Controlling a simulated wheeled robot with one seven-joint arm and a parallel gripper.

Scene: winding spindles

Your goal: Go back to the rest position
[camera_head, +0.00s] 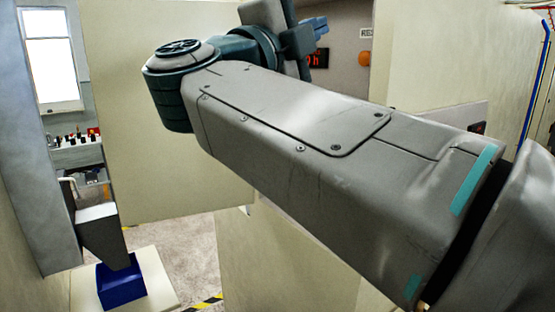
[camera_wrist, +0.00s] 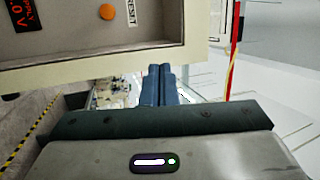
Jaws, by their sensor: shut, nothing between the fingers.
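My gripper (camera_wrist: 158,85) shows in the wrist view as two blue fingers lying side by side, shut with nothing between them. It is beside the lower edge of a beige panel (camera_wrist: 100,58); I cannot tell the exact gap. In the head view my grey arm stretches across the picture, and the gripper (camera_head: 318,27) shows small at the top, partly hidden behind my wrist. An orange round button (camera_wrist: 107,12) and a RESET label sit on the panel; the button also shows in the head view (camera_head: 365,59).
A red-digit display (camera_wrist: 24,14) is beside the button. A beige wall (camera_head: 135,120) stands behind my arm. A blue bin (camera_head: 121,284) is on a pale base at lower left. Yellow-black floor tape (camera_head: 207,303) lies near it. A red and yellow cable (camera_wrist: 233,50) hangs at right.

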